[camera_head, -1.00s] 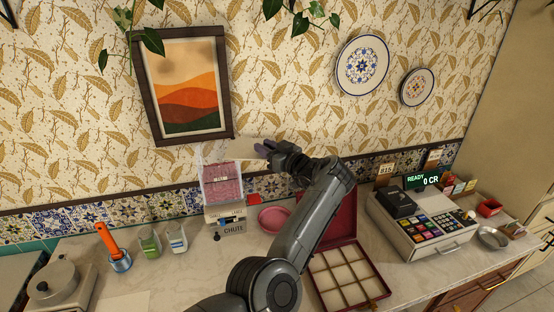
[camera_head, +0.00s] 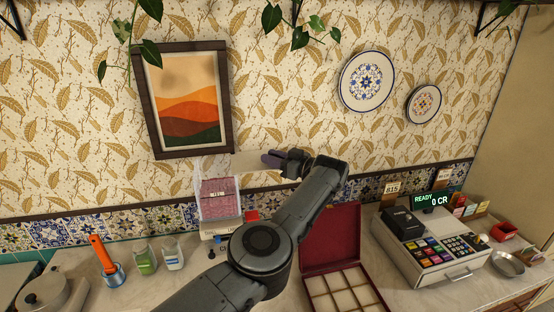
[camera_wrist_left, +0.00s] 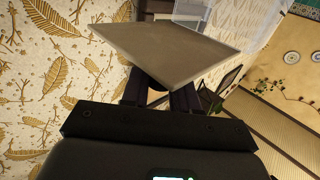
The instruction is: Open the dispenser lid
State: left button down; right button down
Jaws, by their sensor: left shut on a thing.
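The dispenser (camera_head: 220,197) is a clear box with pink contents, standing against the tiled wall strip. Its lid (camera_head: 246,163) is a flat pale panel at the upper right of the box, clear of its top opening. My left gripper (camera_head: 274,160) is shut on the right part of the lid. In the left wrist view the lid (camera_wrist_left: 165,52) is a broad beige plate between my left fingers (camera_wrist_left: 160,95), with a clear box edge behind it. I cannot tell whether the lid still touches the box. My right gripper is out of view.
My left arm hides part of the counter. An open red box (camera_head: 332,238) with compartments stands right of it, then a cash register (camera_head: 425,245). A framed picture (camera_head: 184,98) hangs above.

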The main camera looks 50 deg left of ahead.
pick_arm(q)
jog(key=shift+s+a+r, duration=0.1)
jog(key=shift+a+r, duration=0.05)
jog(key=shift+a, duration=0.05)
jog(key=c, duration=1.3)
grip_release()
jog(key=o, duration=0.4)
jog(key=shift+a, duration=0.15)
jog(key=shift+c, duration=0.2)
jog(key=shift+d, duration=0.2)
jog(key=shift+d, duration=0.15)
jog(key=b+v, duration=0.1)
jog(key=v, duration=0.9)
jog(key=shift+d, duration=0.1)
